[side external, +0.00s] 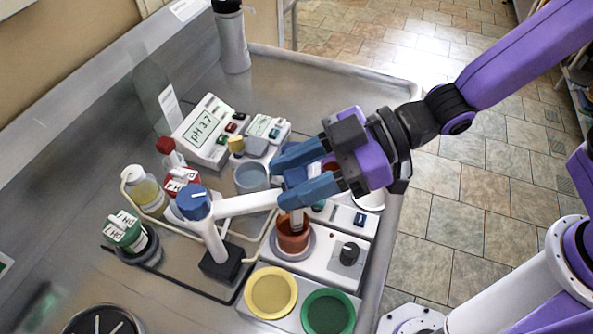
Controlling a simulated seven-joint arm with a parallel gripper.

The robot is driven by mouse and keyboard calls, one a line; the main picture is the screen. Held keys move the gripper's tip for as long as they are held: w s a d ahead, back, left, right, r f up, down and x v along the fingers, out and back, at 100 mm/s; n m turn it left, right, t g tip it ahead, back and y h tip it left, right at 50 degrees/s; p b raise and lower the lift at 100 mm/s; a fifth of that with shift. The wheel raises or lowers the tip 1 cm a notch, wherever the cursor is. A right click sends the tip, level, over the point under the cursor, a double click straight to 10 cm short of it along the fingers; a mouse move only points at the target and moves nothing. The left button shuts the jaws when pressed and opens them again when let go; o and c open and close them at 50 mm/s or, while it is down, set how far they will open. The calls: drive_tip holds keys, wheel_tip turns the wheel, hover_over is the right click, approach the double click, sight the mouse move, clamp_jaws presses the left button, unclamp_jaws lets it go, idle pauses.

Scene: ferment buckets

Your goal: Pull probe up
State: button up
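The probe (297,219) stands upright, its pale shaft reaching down into an orange-brown cup (294,241). The cup sits on a white stirrer unit with a dark knob (349,253). A white holder arm (247,203) runs from a blue-capped post (194,202) on a black base to the probe. My gripper (283,182) comes in from the right, its two blue fingers apart on either side of the blue probe head. The fingers partly hide the head. I cannot tell whether they touch it.
A pH meter (202,127) reading 3.7 stands behind. Yellow (271,292) and green (328,312) round dishes sit in front. A steel flask (232,40) stands at the back. The left bench is mostly clear.

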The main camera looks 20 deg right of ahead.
clamp_jaws()
drive_tip(key=shift+r, duration=3.05)
drive_tip(key=shift+o, duration=1.8)
unclamp_jaws()
drive_tip(key=shift+r, duration=0.1)
drive_tip(key=shift+d, duration=0.15)
drive_tip(key=v, duration=1.7)
drive_tip(key=shift+d, duration=0.1)
